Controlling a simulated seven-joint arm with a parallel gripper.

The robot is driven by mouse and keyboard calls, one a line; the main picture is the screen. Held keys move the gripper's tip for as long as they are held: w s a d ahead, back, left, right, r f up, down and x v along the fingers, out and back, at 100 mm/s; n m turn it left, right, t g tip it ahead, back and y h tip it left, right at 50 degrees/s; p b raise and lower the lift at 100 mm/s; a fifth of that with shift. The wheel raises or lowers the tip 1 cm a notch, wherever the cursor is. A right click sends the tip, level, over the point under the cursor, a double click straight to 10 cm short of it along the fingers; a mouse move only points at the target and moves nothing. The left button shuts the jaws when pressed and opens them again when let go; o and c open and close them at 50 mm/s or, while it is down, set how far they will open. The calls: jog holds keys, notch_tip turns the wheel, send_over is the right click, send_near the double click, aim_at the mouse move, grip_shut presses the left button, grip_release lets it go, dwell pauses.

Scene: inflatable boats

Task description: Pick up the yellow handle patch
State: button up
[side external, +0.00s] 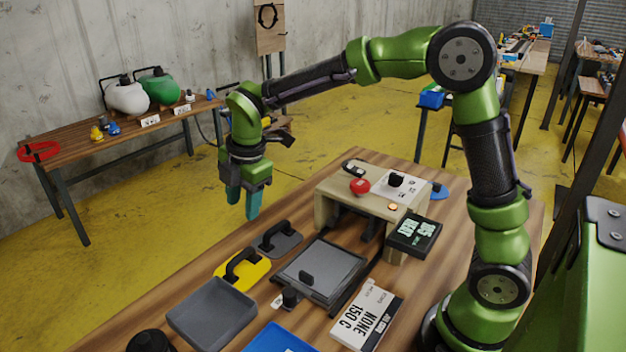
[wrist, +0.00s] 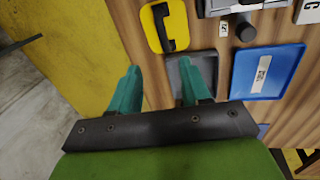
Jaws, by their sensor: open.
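The yellow handle patch (side external: 241,269) is a flat yellow pad with a black arched handle. It lies on the wooden bench, between the grey handle patch (side external: 277,239) and the dark grey tray (side external: 212,312). In the wrist view the yellow handle patch (wrist: 164,27) is at the top, beyond the fingertips, with its handle facing up. My gripper (side external: 244,203) has teal fingers and is open and empty. It hangs fingers-down above the bench's far edge, well clear of the patch. In the wrist view my gripper (wrist: 158,82) shows both fingers spread apart.
The grey tray (wrist: 203,70) is close beside the yellow patch. A dark flat press with a lid (side external: 320,270), a blue tray (side external: 281,338) and a beige machine with a red button (side external: 335,205) crowd the bench. A side table (side external: 150,128) stands against the wall.

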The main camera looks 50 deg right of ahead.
aim_at(242, 253)
jog(key=shift+n, duration=0.5)
jog(key=x, duration=1.7)
jog(key=shift+s, duration=0.2)
grip_shut()
